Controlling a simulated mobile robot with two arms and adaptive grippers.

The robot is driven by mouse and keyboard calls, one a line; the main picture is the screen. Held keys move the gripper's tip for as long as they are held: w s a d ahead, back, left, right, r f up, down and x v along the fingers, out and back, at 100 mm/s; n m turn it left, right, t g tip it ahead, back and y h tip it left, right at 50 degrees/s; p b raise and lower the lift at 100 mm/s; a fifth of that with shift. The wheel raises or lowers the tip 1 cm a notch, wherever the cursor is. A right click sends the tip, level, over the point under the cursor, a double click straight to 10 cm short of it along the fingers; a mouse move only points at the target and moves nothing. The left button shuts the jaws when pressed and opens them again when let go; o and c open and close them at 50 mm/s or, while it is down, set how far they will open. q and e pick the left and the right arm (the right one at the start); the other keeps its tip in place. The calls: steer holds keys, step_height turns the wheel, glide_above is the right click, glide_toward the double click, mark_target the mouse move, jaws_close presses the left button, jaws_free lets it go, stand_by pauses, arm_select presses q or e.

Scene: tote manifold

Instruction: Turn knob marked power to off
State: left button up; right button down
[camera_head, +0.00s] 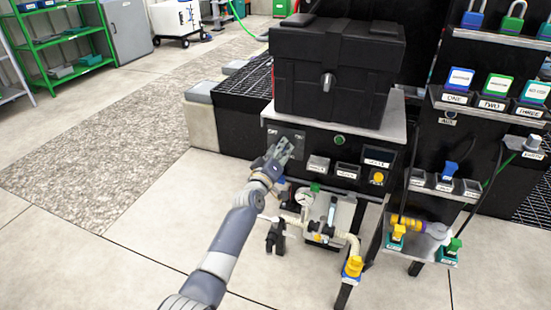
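My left arm reaches up from the bottom of the head view. Its gripper (282,147) is at the left part of the black front panel (316,149), in front of a dark plate (299,137) with small labels. The label text is too small to read. No knob shows clearly on this plate; the gripper covers its lower middle. I cannot tell whether the fingers are open or shut, or whether they touch anything. My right gripper is not in view.
A black case (340,85) sits on top of the bench. A green button (339,140) and a yellow button (378,177) are to the right. Pipes with a gauge (304,197) and a yellow valve (353,267) stand below. Floor at left is clear.

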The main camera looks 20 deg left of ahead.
arm_select(q)
steer(key=s, duration=1.2)
steer(key=shift+a, duration=0.2)
steer(key=shift+w, duration=0.1)
